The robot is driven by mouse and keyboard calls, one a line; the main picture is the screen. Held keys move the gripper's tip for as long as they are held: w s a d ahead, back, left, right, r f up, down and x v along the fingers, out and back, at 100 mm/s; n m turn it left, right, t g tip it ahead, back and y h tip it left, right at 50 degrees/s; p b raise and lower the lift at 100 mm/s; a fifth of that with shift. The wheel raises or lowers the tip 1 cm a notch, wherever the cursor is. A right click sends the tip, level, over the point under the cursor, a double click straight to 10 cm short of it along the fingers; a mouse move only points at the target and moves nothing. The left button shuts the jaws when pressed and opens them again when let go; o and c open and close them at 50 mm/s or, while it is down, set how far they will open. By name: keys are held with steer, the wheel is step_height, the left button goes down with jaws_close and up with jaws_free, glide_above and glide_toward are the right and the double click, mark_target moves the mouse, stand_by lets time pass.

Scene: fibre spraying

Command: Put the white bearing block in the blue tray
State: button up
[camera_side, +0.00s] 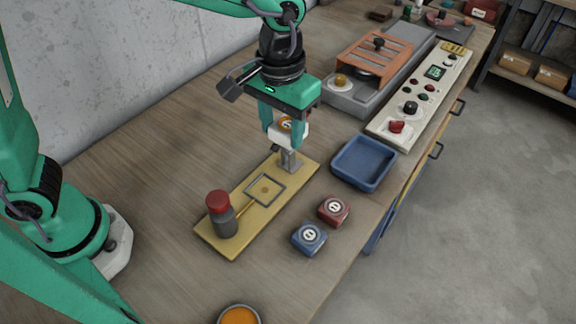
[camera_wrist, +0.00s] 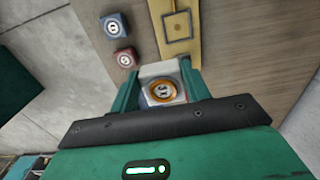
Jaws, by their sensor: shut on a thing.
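The white bearing block (camera_side: 289,133) has an orange ring on top and is between the fingers of my gripper (camera_side: 283,128). My gripper is shut on it and holds it at the far end of the yellow fixture board, above or against a small grey metal post (camera_side: 290,160). I cannot tell whether block and post touch. In the wrist view the block (camera_wrist: 162,92) sits between both fingers of my gripper (camera_wrist: 162,84). The blue tray (camera_side: 364,162) stands to the right of the gripper, with its visible inside empty.
The yellow board (camera_side: 258,215) carries a square frame and a red-capped grey cylinder (camera_side: 221,213). A red block (camera_side: 334,210) and a blue block (camera_side: 309,238) lie to its right. A control panel (camera_side: 421,95) and grey unit (camera_side: 358,98) stand behind. An orange-filled bowl (camera_side: 239,315) is in front.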

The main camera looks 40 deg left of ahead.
steer(key=w+d+f, duration=0.2)
steer(key=d+f, duration=0.1)
steer(key=d, duration=0.4)
steer(key=w+d+f, duration=0.2)
steer(key=d+f, duration=0.1)
steer(key=d, duration=0.4)
steer(key=shift+f, duration=0.15)
glide_toward(357, 166)
steer(key=s, duration=0.1)
steer(key=s+f, duration=0.1)
steer(key=s+d, duration=0.1)
steer(key=shift+s+f, duration=0.25)
steer(key=shift+f, duration=2.05)
steer(key=shift+f, duration=0.15)
steer(key=o, duration=1.3)
step_height(357, 166, up, 12)
steer(key=shift+r, duration=0.15)
